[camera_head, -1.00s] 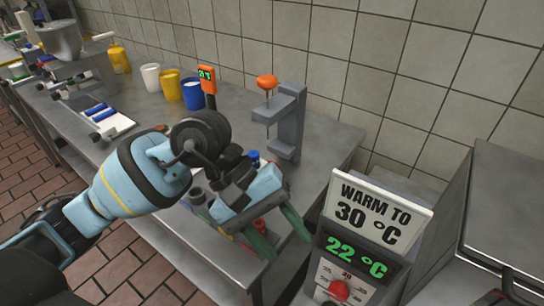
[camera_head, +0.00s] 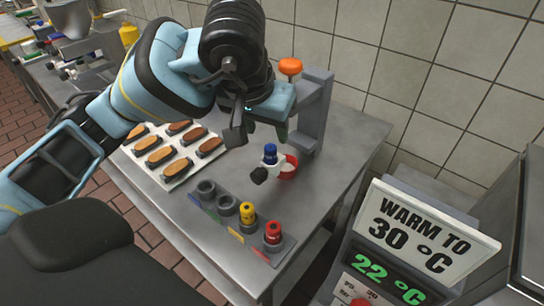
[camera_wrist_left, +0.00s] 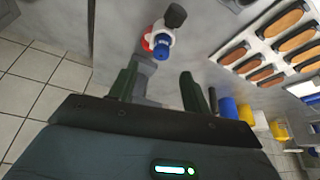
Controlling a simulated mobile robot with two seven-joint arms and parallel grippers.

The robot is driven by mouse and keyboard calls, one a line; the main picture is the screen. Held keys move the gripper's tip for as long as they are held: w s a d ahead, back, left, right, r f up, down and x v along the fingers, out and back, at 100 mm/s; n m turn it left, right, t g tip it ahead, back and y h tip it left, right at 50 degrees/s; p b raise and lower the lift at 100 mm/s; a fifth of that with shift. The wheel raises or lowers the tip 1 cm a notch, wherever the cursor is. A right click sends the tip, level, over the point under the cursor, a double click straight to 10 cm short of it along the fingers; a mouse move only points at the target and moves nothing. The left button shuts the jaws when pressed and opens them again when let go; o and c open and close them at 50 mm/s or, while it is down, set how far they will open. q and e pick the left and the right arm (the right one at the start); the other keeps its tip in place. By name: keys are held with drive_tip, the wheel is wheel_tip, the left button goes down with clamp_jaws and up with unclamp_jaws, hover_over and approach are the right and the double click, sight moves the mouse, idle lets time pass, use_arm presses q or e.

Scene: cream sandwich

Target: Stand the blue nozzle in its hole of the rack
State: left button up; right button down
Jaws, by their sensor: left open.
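The blue nozzle (camera_head: 270,153) is upright beside the orange-knobbed stand, at a white fitting with a black knob (camera_head: 259,176) and a red-and-white ring (camera_head: 288,168). It also shows in the left wrist view (camera_wrist_left: 161,51), just beyond the fingertips. The grey rack (camera_head: 250,240) lies near the table's front edge. Its two left holes, by the blue and green labels, look empty. A yellow nozzle (camera_head: 247,213) and a red nozzle (camera_head: 273,233) stand in the other two. My left gripper (camera_head: 260,130) is open and empty, above and behind the blue nozzle. My right gripper is not in view.
A white tray of eclairs (camera_head: 170,180) lies left of the rack. The grey stand (camera_head: 313,110) with an orange knob rises close to my left gripper. A temperature display (camera_head: 385,270) stands at the right front. The table right of the rack is clear.

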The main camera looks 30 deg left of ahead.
sight(272, 146)
use_arm(q)
drive_tip(key=shift+x, duration=3)
drive_tip(key=shift+s+f, duration=0.1)
drive_tip(key=shift+s, duration=0.05)
clamp_jaws()
drive_tip(key=shift+r, duration=0.6)
drive_tip(key=v, duration=0.2)
drive_tip(key=shift+s+d+r, duration=0.1)
drive_tip(key=shift+d+r, duration=0.2)
drive_tip(key=s+d+r+p, duration=0.1)
drive_tip(key=s+d, duration=0.8)
drive_tip(key=s, duration=0.3)
drive_tip(key=shift+r, duration=0.2)
